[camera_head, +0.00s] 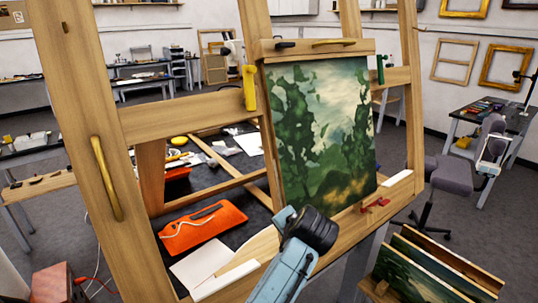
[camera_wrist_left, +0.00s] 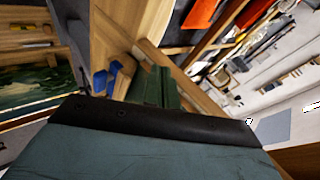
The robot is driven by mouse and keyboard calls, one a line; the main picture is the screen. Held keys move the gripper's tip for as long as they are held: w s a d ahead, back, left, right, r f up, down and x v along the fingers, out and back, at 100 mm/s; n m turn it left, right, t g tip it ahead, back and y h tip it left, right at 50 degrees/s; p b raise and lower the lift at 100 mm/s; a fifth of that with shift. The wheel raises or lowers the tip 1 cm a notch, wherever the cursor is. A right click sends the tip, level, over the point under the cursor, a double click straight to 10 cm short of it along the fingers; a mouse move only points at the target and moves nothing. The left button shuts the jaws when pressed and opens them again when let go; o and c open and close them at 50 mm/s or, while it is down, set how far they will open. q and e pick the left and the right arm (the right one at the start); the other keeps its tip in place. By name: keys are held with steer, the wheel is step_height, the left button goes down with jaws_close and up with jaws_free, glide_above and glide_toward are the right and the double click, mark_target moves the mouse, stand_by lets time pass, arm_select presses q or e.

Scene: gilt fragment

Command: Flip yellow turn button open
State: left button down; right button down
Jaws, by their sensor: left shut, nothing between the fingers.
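The yellow turn button (camera_head: 249,88) is on the wooden easel (camera_head: 190,112), on the crossbar just left of the landscape painting (camera_head: 320,135). It stands roughly upright, its lower end hanging past the bar's lower edge, and looks clear of the painting's face. My left arm reaches up from the bottom middle in the head view, below the painting and well below the button; its fingers are hidden there. In the left wrist view my left gripper (camera_wrist_left: 157,85) is shut and empty, near wooden easel parts. The yellow button cannot be made out in that view. My right gripper is not in view.
A green turn button (camera_head: 380,68) is right of the painting, and a red one (camera_head: 375,205) is on the lower ledge. A blue fitting (camera_wrist_left: 106,78) is beside my left fingers. A yellow handle (camera_head: 107,178) is on the left post. An orange pouch (camera_head: 202,228) lies behind the easel.

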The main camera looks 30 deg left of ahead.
arm_select(q)
steer(key=shift+y, duration=0.7)
steer(key=w+r, duration=0.1)
steer(key=r, duration=0.2)
steer(key=w+r, duration=0.1)
steer(key=r, duration=0.2)
steer(key=w+r, duration=0.2)
steer(key=r, duration=0.1)
step_height(320, 180, up, 32)
steer(key=n+y+p, duration=0.3)
steer(key=y+p, duration=0.1)
steer(key=y, duration=0.2)
glide_above(249, 87)
steer(key=w+d, duration=0.4)
steer(key=d, duration=0.2)
steer(key=shift+w+a+f, duration=0.15)
steer(key=s, duration=0.1)
steer(key=s+a+f, duration=0.1)
steer(key=s, duration=0.1)
steer(key=shift+f+p, duration=0.3)
steer(key=shift+p, duration=0.1)
steer(key=shift+s+a+f, duration=0.1)
steer(key=shift+a+f, duration=0.05)
steer(key=shift+a, duration=0.05)
steer(key=shift+s, duration=0.1)
